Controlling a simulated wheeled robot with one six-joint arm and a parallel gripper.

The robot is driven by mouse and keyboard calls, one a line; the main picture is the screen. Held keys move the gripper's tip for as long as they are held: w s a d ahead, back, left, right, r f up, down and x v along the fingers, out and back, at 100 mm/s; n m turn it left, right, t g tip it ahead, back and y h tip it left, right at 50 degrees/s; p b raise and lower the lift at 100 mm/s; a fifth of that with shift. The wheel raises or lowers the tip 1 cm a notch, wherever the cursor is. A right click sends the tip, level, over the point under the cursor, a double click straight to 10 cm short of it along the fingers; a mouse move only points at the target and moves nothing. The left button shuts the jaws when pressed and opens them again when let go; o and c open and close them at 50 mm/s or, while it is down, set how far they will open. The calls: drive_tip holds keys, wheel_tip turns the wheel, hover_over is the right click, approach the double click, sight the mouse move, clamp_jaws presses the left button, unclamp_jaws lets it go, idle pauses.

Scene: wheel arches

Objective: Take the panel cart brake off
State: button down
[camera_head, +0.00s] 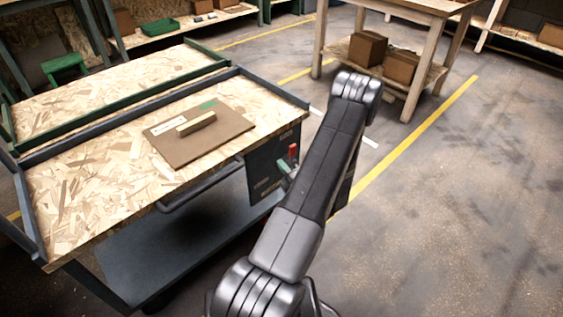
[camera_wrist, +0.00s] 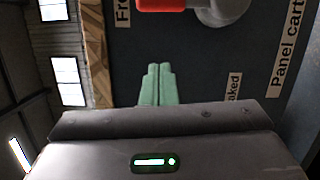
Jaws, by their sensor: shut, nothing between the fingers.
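The panel cart (camera_head: 95,200) stands at left with a chipboard top and a dark end plate. Its brake lever has a red grip (camera_head: 293,152), which sticks up in front of the end plate. In the wrist view the red grip (camera_wrist: 160,4) is cut off by the top edge, beside a grey round part (camera_wrist: 222,10). My gripper (camera_wrist: 159,68) has its green fingers together, empty, pointing towards the red grip with a gap in the picture. In the head view my arm partly hides the gripper; whether it touches the lever cannot be told.
Labels on the plate read "Panel cart" (camera_wrist: 287,45), a cut-off "Fre", and a part-hidden "aked". A brown board with a wooden handle (camera_head: 197,123) lies on the cart top. A wooden table (camera_head: 400,12) with boxes stands behind. Floor at right is clear.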

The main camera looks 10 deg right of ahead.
drive_tip(key=p+v, duration=0.1)
drive_tip(key=v, duration=0.8)
drive_tip(key=shift+d, duration=0.2)
drive_tip(key=shift+w+r, duration=0.1)
drive_tip(key=shift+w, duration=0.1)
